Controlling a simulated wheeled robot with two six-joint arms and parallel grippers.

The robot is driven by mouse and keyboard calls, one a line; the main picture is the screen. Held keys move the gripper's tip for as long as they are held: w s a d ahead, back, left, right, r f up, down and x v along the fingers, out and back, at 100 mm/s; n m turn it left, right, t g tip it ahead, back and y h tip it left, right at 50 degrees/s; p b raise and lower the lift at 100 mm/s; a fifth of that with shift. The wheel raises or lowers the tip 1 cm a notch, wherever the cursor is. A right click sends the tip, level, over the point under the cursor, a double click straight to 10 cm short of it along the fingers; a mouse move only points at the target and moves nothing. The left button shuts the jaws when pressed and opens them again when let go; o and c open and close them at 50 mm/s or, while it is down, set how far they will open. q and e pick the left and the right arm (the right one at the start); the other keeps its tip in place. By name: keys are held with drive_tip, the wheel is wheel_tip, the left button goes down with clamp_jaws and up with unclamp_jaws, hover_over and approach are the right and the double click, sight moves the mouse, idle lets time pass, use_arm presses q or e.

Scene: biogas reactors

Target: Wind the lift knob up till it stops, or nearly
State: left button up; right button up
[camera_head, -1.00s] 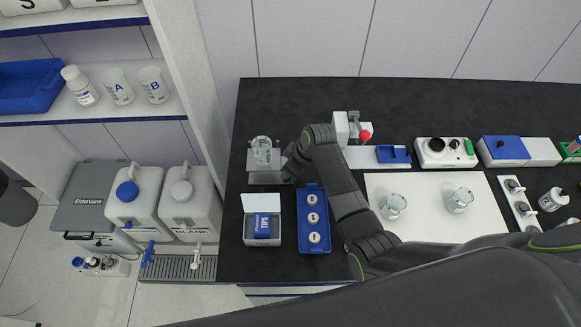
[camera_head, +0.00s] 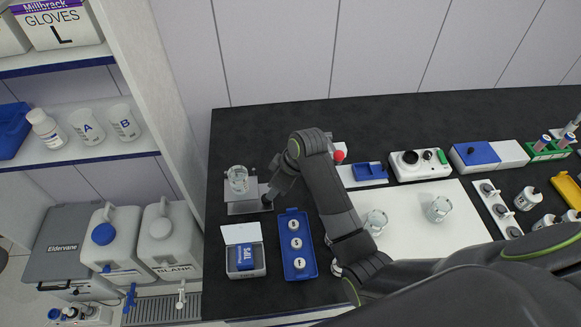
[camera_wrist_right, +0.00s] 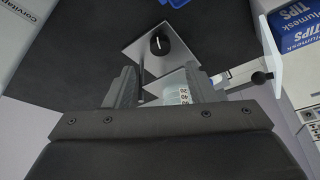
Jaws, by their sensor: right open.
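The grey lift stand (camera_head: 240,209) stands at the left of the black bench with a glass beaker (camera_head: 238,179) on its top. My right gripper (camera_head: 270,198) is at the stand's right side, its fingertips small and dark. In the right wrist view a black round knob (camera_wrist_right: 159,45) with a white line sits on a grey square plate (camera_wrist_right: 136,50). My open right gripper (camera_wrist_right: 160,77) is short of this knob, which lies beyond the fingertips. A clear piece with printed graduations (camera_wrist_right: 177,95) shows between the fingers. My left gripper is not in view.
An open tips box (camera_head: 243,262) and a blue tray with several white-capped items (camera_head: 283,262) stand in front of the stand. A red-knobbed device (camera_head: 340,156) is behind my forearm.

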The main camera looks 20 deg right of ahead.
drive_tip(key=v, duration=0.9)
drive_tip(key=shift+r+b, duration=0.3)
drive_tip(key=shift+b, duration=0.15)
drive_tip(key=shift+d, duration=0.1)
